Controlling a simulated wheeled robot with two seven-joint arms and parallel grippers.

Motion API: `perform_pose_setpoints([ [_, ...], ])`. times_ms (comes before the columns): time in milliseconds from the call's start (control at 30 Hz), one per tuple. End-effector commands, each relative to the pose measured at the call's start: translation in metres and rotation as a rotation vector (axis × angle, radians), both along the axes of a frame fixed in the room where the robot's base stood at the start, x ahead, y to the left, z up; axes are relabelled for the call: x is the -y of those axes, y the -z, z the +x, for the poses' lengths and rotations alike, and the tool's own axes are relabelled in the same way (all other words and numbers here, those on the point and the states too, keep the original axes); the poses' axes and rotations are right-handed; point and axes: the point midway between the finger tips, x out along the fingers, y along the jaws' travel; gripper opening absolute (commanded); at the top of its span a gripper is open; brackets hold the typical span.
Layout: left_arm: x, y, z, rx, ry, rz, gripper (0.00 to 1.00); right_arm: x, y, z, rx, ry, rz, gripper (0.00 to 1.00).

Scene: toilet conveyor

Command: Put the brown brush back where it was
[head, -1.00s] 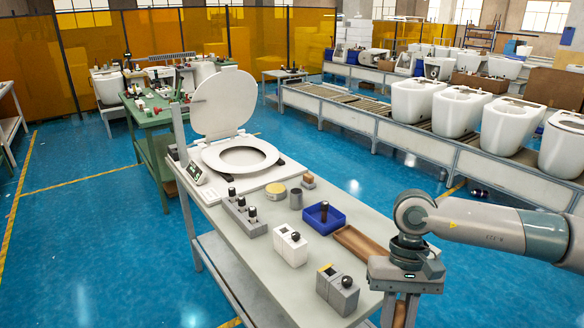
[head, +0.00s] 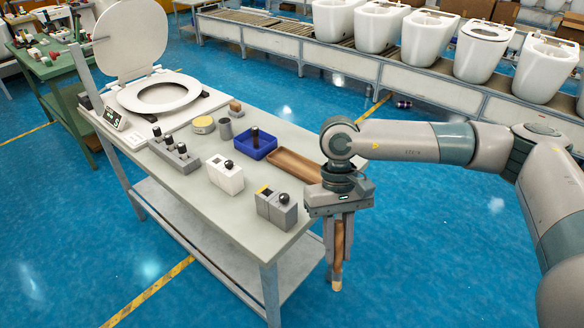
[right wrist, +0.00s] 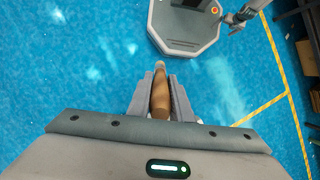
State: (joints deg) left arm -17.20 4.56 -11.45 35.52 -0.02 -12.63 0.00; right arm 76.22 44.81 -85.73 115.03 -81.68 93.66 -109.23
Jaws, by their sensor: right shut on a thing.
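The brown brush (head: 338,240) hangs upright in my right gripper (head: 339,245), beyond the table's right end and over the blue floor. In the right wrist view the brush (right wrist: 160,98) shows between the two fingers of the gripper (right wrist: 160,103), which are shut on it. Its far tip is pale. The brown tray (head: 292,166) lies on the table (head: 203,200), just left of my right wrist. The part of the tray that shows is empty; its right end is hidden by the arm. My left gripper does not show clearly in either view.
A blue box (head: 243,152) with a dark-handled item stands beside the tray. A white block (head: 226,178) and a grey block (head: 271,208) with black knobs stand nearer the front. A toilet seat (head: 160,97) is at the far left. The floor right of the table is clear.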

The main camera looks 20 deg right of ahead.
Motion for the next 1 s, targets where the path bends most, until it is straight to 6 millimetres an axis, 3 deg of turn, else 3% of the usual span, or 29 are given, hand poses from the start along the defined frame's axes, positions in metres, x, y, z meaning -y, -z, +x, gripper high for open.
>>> perform_pose_setpoints([
  [300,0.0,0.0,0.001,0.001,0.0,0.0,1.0,-0.001,0.077,-0.022,-0.008,-0.002,0.003,0.0],
  [433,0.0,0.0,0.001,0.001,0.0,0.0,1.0,-0.001,0.1,-0.03,-0.006,-0.001,0.001,0.0],
  [600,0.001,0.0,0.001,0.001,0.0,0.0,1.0,0.0,0.113,-0.034,-0.001,0.001,0.0,0.0],
  [867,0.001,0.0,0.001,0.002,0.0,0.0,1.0,0.0,0.114,-0.034,0.0,0.001,0.0,0.0],
  [1000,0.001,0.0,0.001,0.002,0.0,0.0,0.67,0.0,0.114,-0.034,0.0,0.001,0.0,0.0],
])
